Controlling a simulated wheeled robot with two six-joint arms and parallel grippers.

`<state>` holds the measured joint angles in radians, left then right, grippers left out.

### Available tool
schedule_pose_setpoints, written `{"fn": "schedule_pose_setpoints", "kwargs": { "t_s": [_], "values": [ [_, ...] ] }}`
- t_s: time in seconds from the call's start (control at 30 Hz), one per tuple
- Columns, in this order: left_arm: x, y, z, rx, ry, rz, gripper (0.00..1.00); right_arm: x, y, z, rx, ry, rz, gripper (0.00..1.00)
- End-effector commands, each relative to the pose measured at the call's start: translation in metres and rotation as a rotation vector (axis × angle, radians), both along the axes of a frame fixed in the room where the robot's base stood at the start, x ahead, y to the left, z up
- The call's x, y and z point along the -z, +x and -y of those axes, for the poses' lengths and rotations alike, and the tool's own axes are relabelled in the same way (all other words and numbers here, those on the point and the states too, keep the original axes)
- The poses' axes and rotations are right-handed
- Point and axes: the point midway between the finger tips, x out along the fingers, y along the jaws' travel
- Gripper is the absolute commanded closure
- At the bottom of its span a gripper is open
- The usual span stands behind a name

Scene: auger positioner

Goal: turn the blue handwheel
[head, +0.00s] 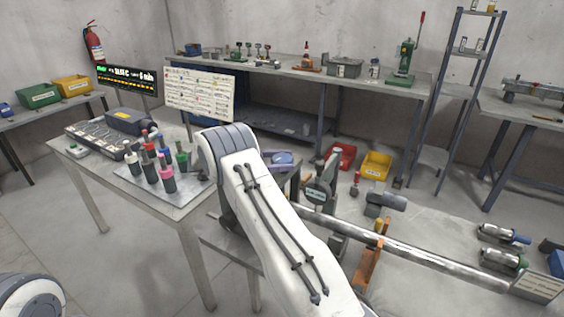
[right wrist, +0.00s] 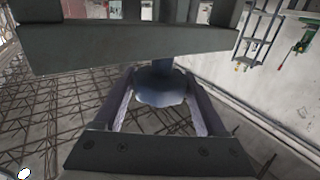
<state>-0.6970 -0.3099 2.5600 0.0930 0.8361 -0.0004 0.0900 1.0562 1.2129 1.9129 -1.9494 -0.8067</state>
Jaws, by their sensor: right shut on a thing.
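The blue handwheel (head: 283,158) shows as a small blue disc just right of my right arm's white forearm in the head view. My right gripper (head: 277,162), with purple-grey fingers, is around it and shut on it. In the right wrist view the scalloped handwheel (right wrist: 160,92) sits between the two fingers of the gripper (right wrist: 160,80), below a dark beam across the picture. The forearm hides part of the machine below the wheel. My left gripper is out of view.
The table on the left bears a metal tray (head: 130,185) with several coloured bottles. A long metal shaft (head: 430,258) runs to the lower right, with an orange stand (head: 368,265) by it. Red and yellow bins (head: 376,165) lie behind. A long workbench (head: 300,72) lines the back wall.

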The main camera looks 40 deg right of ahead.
Motion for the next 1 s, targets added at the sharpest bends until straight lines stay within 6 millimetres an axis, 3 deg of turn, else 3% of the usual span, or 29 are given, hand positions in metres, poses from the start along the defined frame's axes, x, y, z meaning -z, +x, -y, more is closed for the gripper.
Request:
{"fn": "schedule_pose_setpoints", "kwargs": {
  "t_s": [0.37, 0.4, 0.43, 0.47, 1.0],
  "values": [
    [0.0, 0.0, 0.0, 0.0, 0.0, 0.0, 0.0, -0.0007, -0.0003, -0.0003, 0.004, -0.003, -0.001, 0.82],
    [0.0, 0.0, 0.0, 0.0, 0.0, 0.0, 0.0, -0.0008, -0.0003, -0.0003, 0.004, -0.003, -0.001, 0.15],
    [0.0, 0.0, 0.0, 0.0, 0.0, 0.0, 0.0, -0.0007, -0.0003, -0.0003, 0.004, -0.003, -0.001, 0.03],
    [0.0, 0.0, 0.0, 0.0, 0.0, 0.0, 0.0, -0.0007, -0.0002, -0.0002, 0.004, -0.003, -0.001, 0.0],
    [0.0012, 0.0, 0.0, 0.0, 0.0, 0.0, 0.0, 0.0001, -0.0015, -0.0079, 0.02, -0.001, 0.001, 0.0]
  ]
}}
